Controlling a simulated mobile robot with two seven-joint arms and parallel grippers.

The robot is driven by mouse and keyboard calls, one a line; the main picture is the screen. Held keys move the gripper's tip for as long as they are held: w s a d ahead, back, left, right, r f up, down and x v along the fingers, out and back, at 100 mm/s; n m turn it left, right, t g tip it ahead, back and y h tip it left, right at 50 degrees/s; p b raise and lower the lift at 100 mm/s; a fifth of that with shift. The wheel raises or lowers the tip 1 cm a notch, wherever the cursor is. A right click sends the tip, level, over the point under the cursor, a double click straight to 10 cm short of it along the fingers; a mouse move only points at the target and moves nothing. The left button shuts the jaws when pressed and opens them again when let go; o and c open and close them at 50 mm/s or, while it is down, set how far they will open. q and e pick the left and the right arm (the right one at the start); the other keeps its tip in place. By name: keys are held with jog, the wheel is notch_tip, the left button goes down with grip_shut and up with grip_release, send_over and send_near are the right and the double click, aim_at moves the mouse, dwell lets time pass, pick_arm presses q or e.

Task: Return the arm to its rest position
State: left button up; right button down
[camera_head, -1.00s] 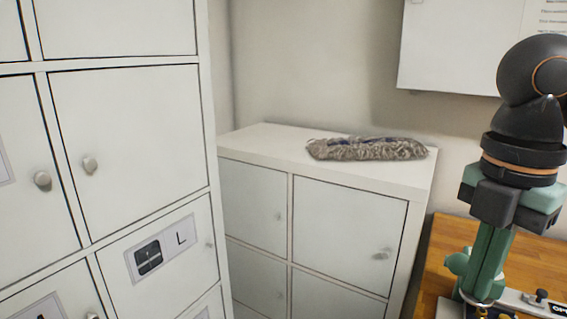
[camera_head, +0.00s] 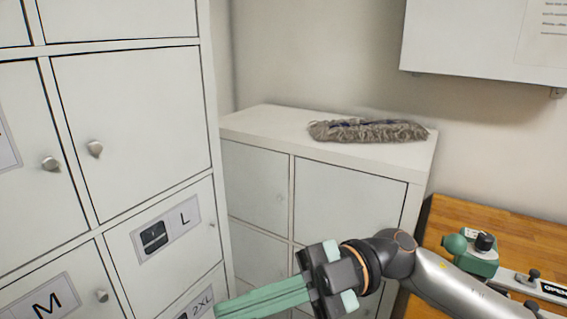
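My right arm comes in from the lower right, with its forearm (camera_head: 455,285) low in the picture. My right gripper (camera_head: 240,304) points left, in front of the low white cabinet (camera_head: 350,205). Its green fingers lie together, and I see nothing held between them; the bottom edge of the picture cuts close to the tips. My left gripper is not in view.
A grey mop head (camera_head: 368,131) lies on the low cabinet. Tall white lockers (camera_head: 130,110) with knobs and size labels stand at left, close to the fingers. A wooden table (camera_head: 515,235) at right carries a green device with a black knob (camera_head: 484,241). A white board (camera_head: 470,40) hangs above.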

jog(key=w+m+t+y, duration=0.6)
jog(key=m+t+y, duration=0.1)
jog(key=t, duration=0.1)
jog(key=w+d+f+m+t+h+p, duration=0.1)
jog(key=w+d+f+m+t+h, duration=0.3)
jog(key=f+m+t+h, duration=0.35)
jog(key=w+d+f+m+t+h, duration=0.4)
jog(key=w+d+f+m+t, duration=0.1)
jog(key=f+m+t, duration=0.5)
jog(key=s+d+f+m+g+h, duration=0.1)
jog(key=s+d+f+m+h, duration=0.2)
jog(key=f, duration=0.5)
jog(key=s+d+f+m+g+h, duration=0.1)
jog(key=s+d+f+g+h, duration=0.2)
jog(key=f, duration=0.5)
jog(key=s+d+f+g+h, duration=0.2)
jog(key=s+d+f, duration=0.1)
jog(key=s+f, duration=0.3)
jog(key=s+d+f+g+h, duration=0.1)
jog(key=s+d+f+h, duration=0.1)
jog(key=s+f, duration=0.4)
jog(key=shift+s+d+f+m+g+p, duration=0.25)
jog(key=shift+d+m+g+p, duration=0.1)
jog(key=shift+d+m, duration=0.1)
